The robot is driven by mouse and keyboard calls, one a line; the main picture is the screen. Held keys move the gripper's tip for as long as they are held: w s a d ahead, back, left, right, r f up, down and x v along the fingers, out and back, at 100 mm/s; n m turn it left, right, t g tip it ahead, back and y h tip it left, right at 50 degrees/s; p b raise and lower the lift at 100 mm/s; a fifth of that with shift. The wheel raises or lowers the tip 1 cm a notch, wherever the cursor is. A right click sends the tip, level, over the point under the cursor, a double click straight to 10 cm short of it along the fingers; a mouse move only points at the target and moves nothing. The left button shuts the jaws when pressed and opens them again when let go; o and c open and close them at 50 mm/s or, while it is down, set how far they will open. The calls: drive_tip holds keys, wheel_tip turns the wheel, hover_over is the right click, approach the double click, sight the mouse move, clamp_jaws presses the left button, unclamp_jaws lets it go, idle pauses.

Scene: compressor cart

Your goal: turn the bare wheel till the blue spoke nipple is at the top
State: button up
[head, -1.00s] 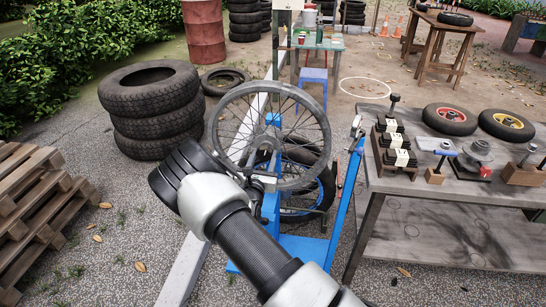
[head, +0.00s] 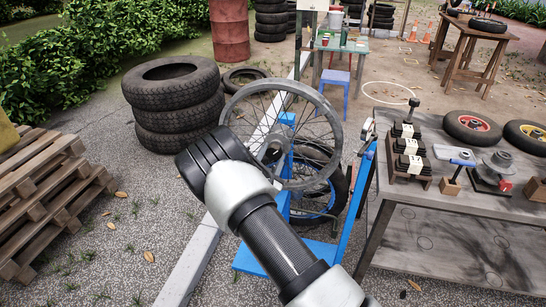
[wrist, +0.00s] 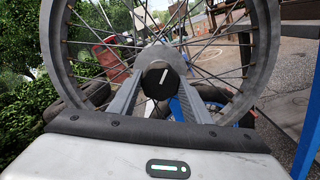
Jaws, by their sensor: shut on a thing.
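The bare wheel (head: 337,140), a grey rim with thin spokes, stands upright on a blue stand (head: 347,208) in the head view. Its rim also fills the upper wrist view (wrist: 264,50). I cannot make out a blue nipple in any view. My gripper (wrist: 163,66) is at the middle of the wheel in the wrist view. Its two grey fingers close around a black round hub piece (wrist: 158,90) with a white mark. In the head view my own wrist hides the fingers and part of the wheel's lower left.
A tyre stack (head: 170,115) stands left of the wheel, wooden pallets (head: 50,205) at far left. A grey workbench (head: 400,235) with small parts and wheels stands close on the right. A white beam (head: 190,265) runs along the ground beneath my arm.

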drive_tip(key=shift+s+f+m, duration=0.1)
drive_tip(key=shift+f+m, duration=0.05)
drive_tip(key=shift+m, duration=0.15)
drive_tip(key=o, duration=1.5)
drive_tip(key=p+v, duration=0.2)
drive_tip(key=v, duration=1.5)
drive_tip(key=shift+s, duration=0.15)
